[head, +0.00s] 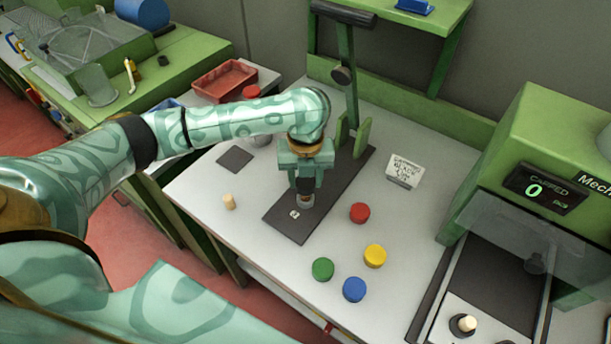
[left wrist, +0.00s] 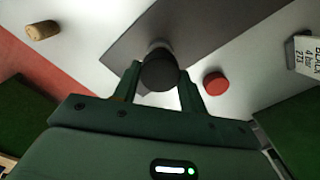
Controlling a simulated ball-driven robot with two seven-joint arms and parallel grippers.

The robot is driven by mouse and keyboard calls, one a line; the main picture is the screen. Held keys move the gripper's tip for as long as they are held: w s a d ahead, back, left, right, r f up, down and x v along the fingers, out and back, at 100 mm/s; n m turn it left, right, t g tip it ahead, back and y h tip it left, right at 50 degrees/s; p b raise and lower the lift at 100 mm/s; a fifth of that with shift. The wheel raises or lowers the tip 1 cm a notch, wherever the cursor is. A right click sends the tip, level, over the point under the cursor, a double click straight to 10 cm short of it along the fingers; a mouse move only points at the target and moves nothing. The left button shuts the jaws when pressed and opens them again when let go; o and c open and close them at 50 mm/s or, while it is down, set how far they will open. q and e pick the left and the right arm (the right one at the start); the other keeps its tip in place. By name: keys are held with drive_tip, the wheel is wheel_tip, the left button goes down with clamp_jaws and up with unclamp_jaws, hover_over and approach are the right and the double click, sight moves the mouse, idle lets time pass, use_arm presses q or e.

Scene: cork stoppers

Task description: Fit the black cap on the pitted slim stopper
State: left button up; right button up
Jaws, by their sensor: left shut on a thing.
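My left gripper (head: 305,184) is shut on the black cap (head: 306,187), over the dark base plate (head: 287,225) of the hand press. In the left wrist view the cap (left wrist: 160,72) sits between both fingertips. A small greyish round piece (head: 307,201) shows directly below the cap; whether they touch, and whether it holds a stopper, I cannot tell. A slim tan cork stopper (head: 229,202) stands apart on the white bench, left of the plate. It also shows in the left wrist view (left wrist: 42,30); pits cannot be made out. My right gripper is not in view.
Red (head: 359,212), yellow (head: 375,256), green (head: 323,269) and blue (head: 354,289) caps lie right of the plate. A sign (head: 404,170) stands behind them. The press column (head: 350,85) rises behind my gripper. A capping machine (head: 540,170) stands at right, with another stopper (head: 467,323) before it.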

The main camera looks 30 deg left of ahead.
sight(305, 182)
use_arm(q)
drive_tip(key=shift+f, duration=1.2)
idle(1.1)
drive_tip(key=o, duration=1)
wheel_tip(305, 182, up, 16)
drive_tip(key=p, duration=0.6)
drive_tip(key=shift+r, duration=0.15)
drive_tip(key=shift+s, duration=0.1)
